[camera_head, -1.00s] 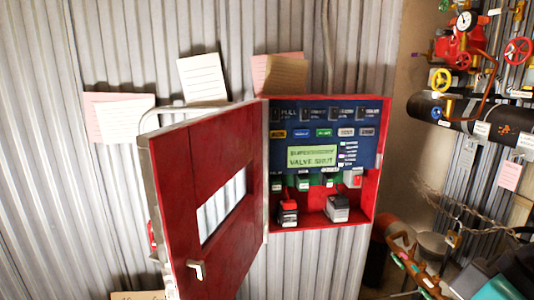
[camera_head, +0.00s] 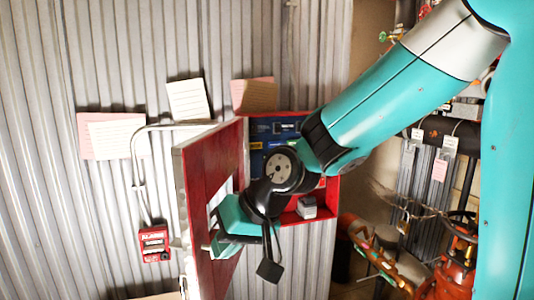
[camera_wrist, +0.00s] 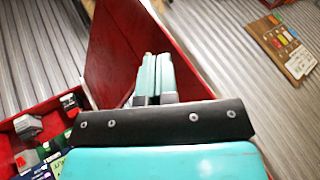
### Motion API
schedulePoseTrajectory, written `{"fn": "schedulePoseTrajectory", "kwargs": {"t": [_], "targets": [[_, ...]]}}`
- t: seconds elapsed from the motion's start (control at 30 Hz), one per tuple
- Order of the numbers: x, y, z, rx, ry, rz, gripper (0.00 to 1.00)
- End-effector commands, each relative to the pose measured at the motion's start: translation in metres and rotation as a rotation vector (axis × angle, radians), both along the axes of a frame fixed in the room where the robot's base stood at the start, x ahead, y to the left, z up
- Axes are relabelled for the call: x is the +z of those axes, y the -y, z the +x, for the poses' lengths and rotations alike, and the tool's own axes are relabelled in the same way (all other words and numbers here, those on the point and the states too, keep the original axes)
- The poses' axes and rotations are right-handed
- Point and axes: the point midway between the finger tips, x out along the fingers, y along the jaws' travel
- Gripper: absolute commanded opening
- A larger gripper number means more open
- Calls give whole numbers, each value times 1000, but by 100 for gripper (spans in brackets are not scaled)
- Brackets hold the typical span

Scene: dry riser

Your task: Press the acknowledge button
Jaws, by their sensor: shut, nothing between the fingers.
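The red cabinet (camera_head: 333,200) hangs open on the corrugated wall, with a blue control panel (camera_head: 258,130) inside. My arm hides most of the panel, and I cannot make out which control is the acknowledge button. The cabinet's lower part with small switches and labels also shows at the lower left of the wrist view (camera_wrist: 62,105). My gripper (camera_head: 214,246) is by the open red door (camera_head: 195,165), left of the panel. In the wrist view its two teal fingers (camera_wrist: 152,60) lie side by side, shut and empty, in front of the red door; contact is unclear.
A grey block-shaped device (camera_head: 306,207) sits low in the cabinet. A red alarm box (camera_head: 154,245) is on the wall left of the door. Paper notes (camera_head: 188,100) hang above. Pipes and a red cylinder (camera_head: 458,262) stand at the right.

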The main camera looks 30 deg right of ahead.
Motion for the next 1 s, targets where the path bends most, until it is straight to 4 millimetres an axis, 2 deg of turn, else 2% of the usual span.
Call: {"fn": "schedulePoseTrajectory", "kwargs": {"t": [0.03, 0.1, 0.17, 0.23, 0.3, 0.4, 0.53, 0.6, 0.7, 0.87, 1.0], "targets": [[5, 18, 33, -130, 32, 66, 0], [11, 42, 76, -301, 99, 180, 0], [19, 67, 110, -443, 160, 289, 0], [27, 100, 143, -596, 232, 418, 0], [34, 135, 168, -733, 303, 542, 0], [43, 185, 193, -894, 399, 713, 0], [54, 233, 207, -1030, 498, 903, 0], [58, 249, 210, -1067, 531, 969, 0], [62, 259, 213, -1091, 554, 1013, 0], [65, 259, 228, -1092, 555, 1020, 0], [67, 259, 248, -1090, 554, 1018, 0]]}}
